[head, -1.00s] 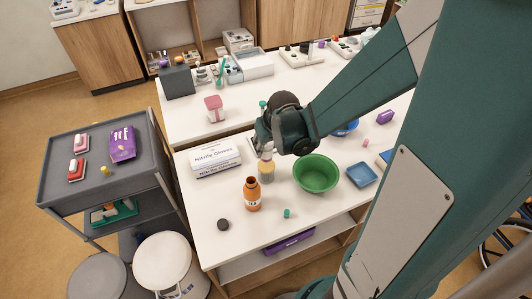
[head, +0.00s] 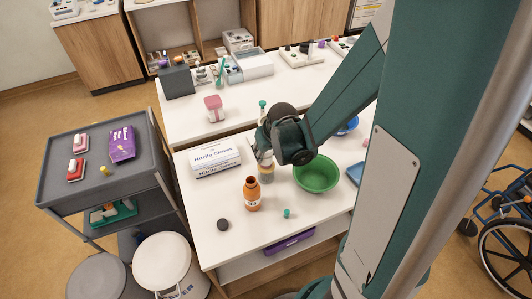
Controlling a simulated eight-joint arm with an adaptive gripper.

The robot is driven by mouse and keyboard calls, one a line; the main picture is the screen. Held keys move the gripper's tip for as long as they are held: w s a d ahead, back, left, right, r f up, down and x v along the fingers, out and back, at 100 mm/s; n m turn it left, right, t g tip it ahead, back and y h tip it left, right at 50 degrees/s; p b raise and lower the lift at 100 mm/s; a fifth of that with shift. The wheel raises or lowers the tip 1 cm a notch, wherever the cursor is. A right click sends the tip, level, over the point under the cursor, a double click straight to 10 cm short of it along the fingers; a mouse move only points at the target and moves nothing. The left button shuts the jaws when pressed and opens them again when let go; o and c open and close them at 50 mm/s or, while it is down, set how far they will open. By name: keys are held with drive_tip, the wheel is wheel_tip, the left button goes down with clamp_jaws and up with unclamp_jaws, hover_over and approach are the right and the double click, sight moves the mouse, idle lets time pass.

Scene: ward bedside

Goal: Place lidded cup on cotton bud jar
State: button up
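My gripper (head: 264,157) points down over the front table, left of the green bowl. A small clear-and-grey container (head: 266,174), possibly the cotton bud jar, stands upright directly under the fingers. The fingers overlap its top, and I cannot tell whether they touch it or hold anything. A pale pink container with a darker pink lid (head: 213,109), possibly the lidded cup, stands upright on the rear table, apart from my gripper. The finger opening is too small and hidden to judge.
An orange bottle (head: 252,195) stands close in front of the container, with a dark cap (head: 223,224) lying to its left. The green bowl (head: 316,176) is close on the right. Glove boxes (head: 215,160) lie left. The table's front left is mostly clear.

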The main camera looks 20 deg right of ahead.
drive_tip(key=shift+f, duration=0.15)
drive_tip(key=o, duration=1)
drive_tip(key=shift+r, duration=0.3)
drive_tip(key=shift+p+v, duration=0.65)
drive_tip(key=shift+v, duration=5.2)
drive_tip(key=shift+s, duration=0.1)
drive_tip(key=shift+s+a+r+t, duration=0.45)
drive_tip(key=shift+s+a+r, duration=0.55)
drive_tip(key=shift+s+r, duration=1.3)
drive_tip(key=shift+s+a+r+t, duration=0.5)
drive_tip(key=shift+s+a+r, duration=0.5)
drive_tip(key=shift+s+r, duration=1.35)
drive_tip(key=shift+s+a+r+t, duration=0.45)
drive_tip(key=shift+s+a+r, duration=0.55)
drive_tip(key=shift+s+r, duration=1.3)
